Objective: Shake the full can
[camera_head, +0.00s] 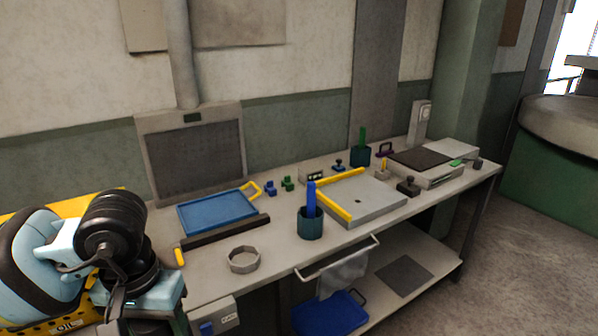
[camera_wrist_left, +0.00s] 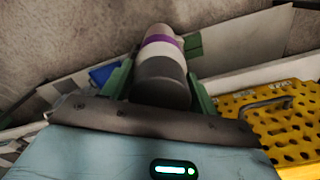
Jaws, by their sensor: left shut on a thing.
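The can (camera_wrist_left: 160,48) shows in the left wrist view, grey and pale with a purple band and a dark near end. My left gripper (camera_wrist_left: 161,82) is shut on it, with a green finger on each side. The can points away from the wrist, and its far end is partly lost against the background. In the head view my left arm is at the lower left, and I cannot make out the can there. My right gripper is in neither view.
A yellow perforated platform (camera_wrist_left: 275,125) lies right of the can in the wrist view.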

